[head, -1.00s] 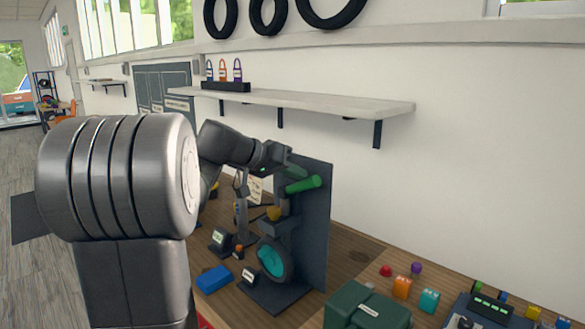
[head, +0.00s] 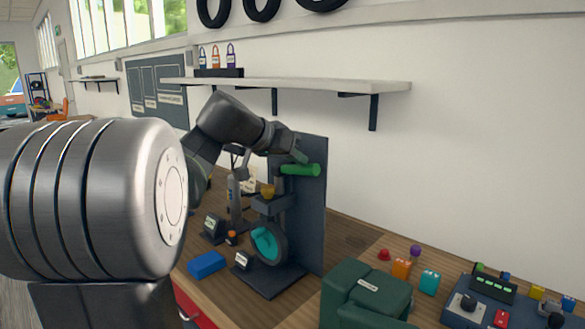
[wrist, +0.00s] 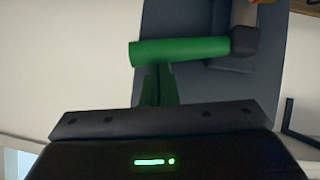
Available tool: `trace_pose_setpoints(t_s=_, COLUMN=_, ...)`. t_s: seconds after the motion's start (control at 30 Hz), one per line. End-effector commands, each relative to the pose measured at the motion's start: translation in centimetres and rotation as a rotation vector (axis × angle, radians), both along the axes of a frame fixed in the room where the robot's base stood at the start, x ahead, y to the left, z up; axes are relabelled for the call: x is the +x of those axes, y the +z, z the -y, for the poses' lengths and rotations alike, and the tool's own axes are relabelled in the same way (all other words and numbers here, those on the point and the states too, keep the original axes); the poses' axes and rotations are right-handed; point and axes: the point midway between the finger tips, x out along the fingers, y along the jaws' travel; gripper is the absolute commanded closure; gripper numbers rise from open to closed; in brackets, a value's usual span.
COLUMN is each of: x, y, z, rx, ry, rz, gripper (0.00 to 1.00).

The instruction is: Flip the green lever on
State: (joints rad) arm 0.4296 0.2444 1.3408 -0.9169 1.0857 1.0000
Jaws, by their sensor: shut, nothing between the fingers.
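The green lever (head: 302,170) is a thick green bar near the top of a dark upright panel (head: 312,225). It lies about level in the head view. In the wrist view the green lever (wrist: 180,50) runs across the picture, with its right end at a dark pivot block (wrist: 244,40). My gripper (head: 300,157) is shut and empty, just above the lever in the head view. In the wrist view the fingertips of my gripper (wrist: 157,72) come right up to the bar's near side; I cannot tell whether they touch it.
Below the lever stands a teal wheel (head: 266,243) on the panel's base. A blue block (head: 207,265) and a dark green box (head: 365,292) lie on the wooden bench. A wall shelf (head: 300,88) runs above and behind the arm.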

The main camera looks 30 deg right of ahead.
Motion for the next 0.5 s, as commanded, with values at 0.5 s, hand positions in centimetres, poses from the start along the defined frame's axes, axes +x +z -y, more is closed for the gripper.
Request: trace_pose_setpoints(t_s=0.5, x=-1.7, y=-4.9, z=0.5, rx=0.118, ry=-0.002, rz=0.420, gripper=1.00)
